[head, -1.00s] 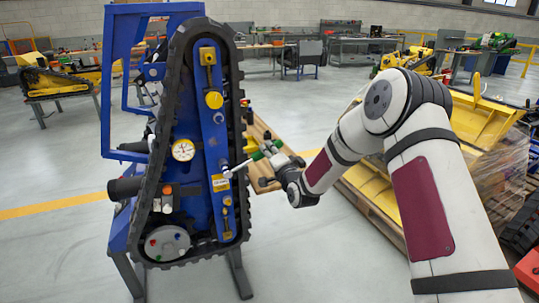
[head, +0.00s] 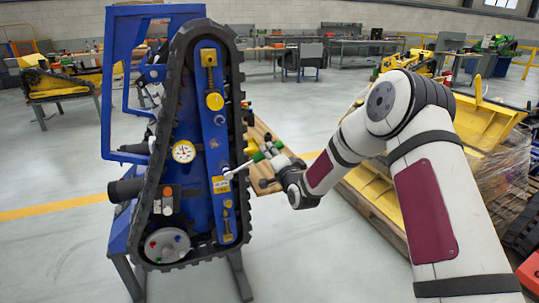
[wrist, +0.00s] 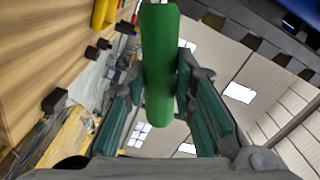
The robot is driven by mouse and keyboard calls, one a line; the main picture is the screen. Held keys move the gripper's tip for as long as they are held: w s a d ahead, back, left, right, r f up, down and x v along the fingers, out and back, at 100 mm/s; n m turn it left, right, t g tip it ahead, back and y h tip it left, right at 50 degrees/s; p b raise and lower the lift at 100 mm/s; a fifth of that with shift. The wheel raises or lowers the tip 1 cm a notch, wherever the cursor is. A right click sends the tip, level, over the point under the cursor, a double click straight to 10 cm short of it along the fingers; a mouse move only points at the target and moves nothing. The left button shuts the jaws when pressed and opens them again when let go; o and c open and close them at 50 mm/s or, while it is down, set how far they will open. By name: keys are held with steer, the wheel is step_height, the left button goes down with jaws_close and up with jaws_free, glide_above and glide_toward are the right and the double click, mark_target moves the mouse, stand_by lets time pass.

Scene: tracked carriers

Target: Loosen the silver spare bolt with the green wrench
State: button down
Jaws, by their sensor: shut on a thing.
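The green wrench shows in the head view as a green handle (head: 259,157) with a pale silver shank running left to the blue plate (head: 208,130) of the track carrier. My gripper (head: 270,155) is shut on the handle, to the right of the carrier. In the wrist view the green wrench handle (wrist: 160,50) stands between the two fingers of my gripper (wrist: 160,88).
The black rubber track (head: 165,150) loops around the plate, close to the wrench. A gauge (head: 183,152), a yellow knob (head: 214,101) and a grey disc (head: 167,245) are on the carrier. A wooden surface (head: 262,183) lies behind my gripper. The floor in front is clear.

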steer(key=shift+r, duration=0.15)
steer(key=shift+s+a+r+n, duration=0.1)
steer(key=shift+a+r+n, duration=0.25)
steer(key=shift+r+n, duration=0.3)
steer(key=shift+s+a+r+n+p, duration=0.1)
steer(key=shift+a+r+n+p, duration=0.3)
steer(key=shift+r+n, duration=0.2)
steer(key=shift+s+a+r+n, duration=0.1)
steer(key=shift+a+r+n, duration=0.2)
steer(key=shift+r, duration=0.2)
steer(key=shift+a+r, duration=0.1)
steer(key=shift+r, duration=0.05)
steer(key=shift+n, duration=0.25)
steer(key=shift+s+a+r+n+p, duration=0.15)
steer(key=shift+a+r+n+p, duration=0.2)
steer(key=shift+a+r+n, duration=0.2)
